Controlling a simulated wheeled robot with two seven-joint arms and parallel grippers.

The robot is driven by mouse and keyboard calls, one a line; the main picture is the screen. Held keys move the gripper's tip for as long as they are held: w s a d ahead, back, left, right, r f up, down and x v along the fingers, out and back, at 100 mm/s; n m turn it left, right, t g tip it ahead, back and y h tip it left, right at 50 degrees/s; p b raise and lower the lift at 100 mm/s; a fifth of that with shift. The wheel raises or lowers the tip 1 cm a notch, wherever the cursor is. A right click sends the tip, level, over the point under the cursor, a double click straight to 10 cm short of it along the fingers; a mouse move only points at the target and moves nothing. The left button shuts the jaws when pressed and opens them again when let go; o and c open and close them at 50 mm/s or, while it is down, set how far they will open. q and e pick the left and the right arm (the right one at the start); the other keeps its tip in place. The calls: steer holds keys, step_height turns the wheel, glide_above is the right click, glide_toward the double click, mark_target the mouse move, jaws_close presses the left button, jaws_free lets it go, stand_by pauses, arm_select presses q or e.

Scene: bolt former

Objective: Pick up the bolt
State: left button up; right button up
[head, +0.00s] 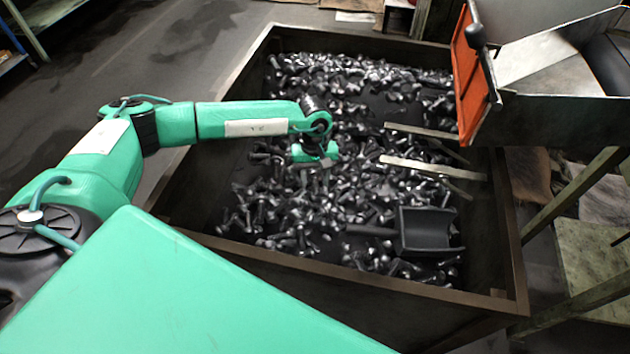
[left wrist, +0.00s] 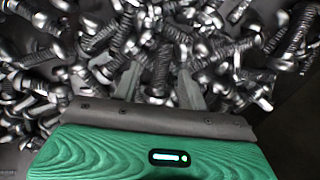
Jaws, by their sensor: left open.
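Many dark grey metal bolts (head: 300,215) lie in a loose heap in a large dark crate (head: 340,272) in the head view. My left gripper (head: 318,172) points down over the heap, left of the crate's middle. In the left wrist view its two fingers (left wrist: 160,88) are apart, with bolts close below and around them. A threaded bolt (left wrist: 161,70) shows in the gap between the fingers. I cannot tell whether the fingers touch any bolt. My right gripper is not in view.
A black scoop (head: 428,230) lies on the bolts at the crate's right front. Pale slats (head: 432,167) stick in from the right side. A metal chute with an orange plate (head: 467,75) overhangs the back right corner. Open floor (head: 150,60) lies to the left.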

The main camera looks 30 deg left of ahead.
mark_target(315, 180)
arm_select(q)
jaws_close()
steer(key=shift+r, duration=0.1)
step_height(315, 180, up, 20)
steer(key=shift+p, duration=0.4)
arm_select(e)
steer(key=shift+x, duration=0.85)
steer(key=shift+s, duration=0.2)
